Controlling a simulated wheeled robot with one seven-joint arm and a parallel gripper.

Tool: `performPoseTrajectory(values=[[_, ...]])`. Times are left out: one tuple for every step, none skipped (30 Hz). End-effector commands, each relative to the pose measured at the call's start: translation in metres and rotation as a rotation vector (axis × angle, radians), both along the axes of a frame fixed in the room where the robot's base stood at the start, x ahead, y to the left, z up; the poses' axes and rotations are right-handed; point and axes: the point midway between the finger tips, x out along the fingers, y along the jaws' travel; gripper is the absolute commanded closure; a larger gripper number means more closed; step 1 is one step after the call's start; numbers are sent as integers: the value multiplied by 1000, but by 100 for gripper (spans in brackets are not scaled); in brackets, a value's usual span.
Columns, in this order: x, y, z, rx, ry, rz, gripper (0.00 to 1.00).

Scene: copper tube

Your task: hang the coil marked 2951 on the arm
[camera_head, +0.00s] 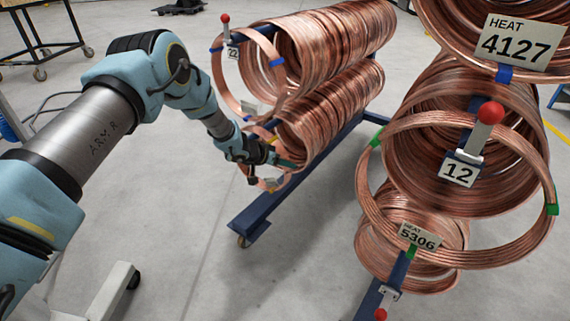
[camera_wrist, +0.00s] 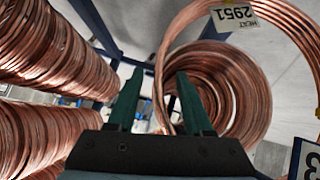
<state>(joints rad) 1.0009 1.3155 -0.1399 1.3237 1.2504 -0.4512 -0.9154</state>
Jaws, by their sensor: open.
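The coil marked 2951 (camera_wrist: 169,55) shows in the wrist view as a copper ring, with its white tag (camera_wrist: 235,15) upside down at the top. In the head view my gripper (camera_head: 268,168) is at the left rack's lower coils, partly hidden.
A plate reading 22 (camera_head: 233,52) marks the upper left arm's red-tipped end. The right rack carries coils tagged 4127 (camera_head: 522,42) and 5306 (camera_head: 420,236), and a plate 12 (camera_head: 459,171). The left rack's blue base (camera_head: 270,207) extends along the floor. Open floor lies between the racks.

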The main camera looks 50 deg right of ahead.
Motion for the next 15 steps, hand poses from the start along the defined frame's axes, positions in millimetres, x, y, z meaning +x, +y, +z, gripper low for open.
performPoseTrajectory(values=[[2, 4, 7, -1, -1, 1, 49], [3, 7, 10, -1, -1, 2, 49], [4, 12, 14, 0, -1, 2, 49], [5, 16, 19, -2, -1, 2, 49], [6, 21, 23, -2, -1, 1, 49], [7, 27, 28, -3, 0, 2, 49], [9, 31, 33, -2, -1, 3, 49], [9, 36, 36, -2, -1, 2, 49], [10, 42, 42, -2, -1, 2, 49], [11, 46, 45, -3, -1, 2, 49], [12, 50, 49, -3, -2, 2, 49], [13, 55, 53, -3, -1, 1, 49], [13, 58, 56, -4, -1, 2, 49], [14, 61, 59, -4, -1, 1, 49], [15, 65, 62, -4, -1, 1, 49]])
